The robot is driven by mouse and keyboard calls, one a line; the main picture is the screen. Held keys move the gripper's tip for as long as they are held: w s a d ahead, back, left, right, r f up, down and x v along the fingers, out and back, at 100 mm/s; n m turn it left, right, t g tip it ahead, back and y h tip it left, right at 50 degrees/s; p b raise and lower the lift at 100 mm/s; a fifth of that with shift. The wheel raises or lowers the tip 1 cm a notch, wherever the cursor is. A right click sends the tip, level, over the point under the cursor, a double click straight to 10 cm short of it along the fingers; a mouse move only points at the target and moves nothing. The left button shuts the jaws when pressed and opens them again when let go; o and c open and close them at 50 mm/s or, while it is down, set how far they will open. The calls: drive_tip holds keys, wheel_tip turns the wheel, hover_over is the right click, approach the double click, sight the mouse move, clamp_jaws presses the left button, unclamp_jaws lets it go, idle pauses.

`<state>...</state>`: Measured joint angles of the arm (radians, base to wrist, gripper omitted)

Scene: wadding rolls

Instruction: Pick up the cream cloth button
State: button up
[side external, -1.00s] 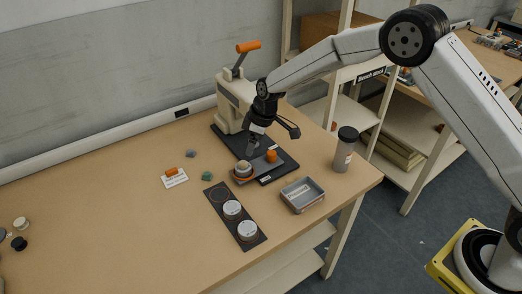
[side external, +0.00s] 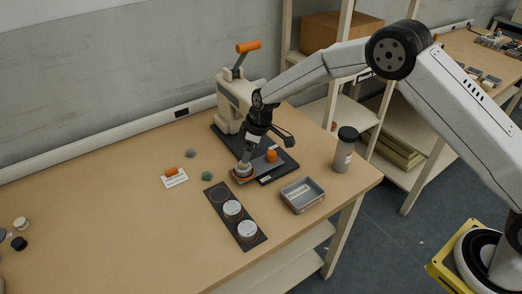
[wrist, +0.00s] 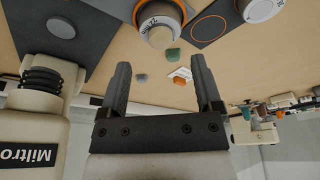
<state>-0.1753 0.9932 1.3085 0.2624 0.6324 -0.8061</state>
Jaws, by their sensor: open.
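My gripper (side external: 245,160) is tilted down just above the button in the side view. Its fingers (wrist: 160,62) are wide apart with nothing between them. Whether a fingertip touches the button I cannot tell.
The cream press (side external: 232,100) with an orange-tipped lever stands behind. A black strip (side external: 217,207) with white-lidded tins lies in front. A grey tray (side external: 302,194) and grey bottle (side external: 345,150) are at right. The left bench is mostly clear.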

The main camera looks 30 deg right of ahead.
drive_tip(key=shift+x, duration=2.4)
drive_tip(key=shift+a, duration=0.1)
drive_tip(key=c, duration=1)
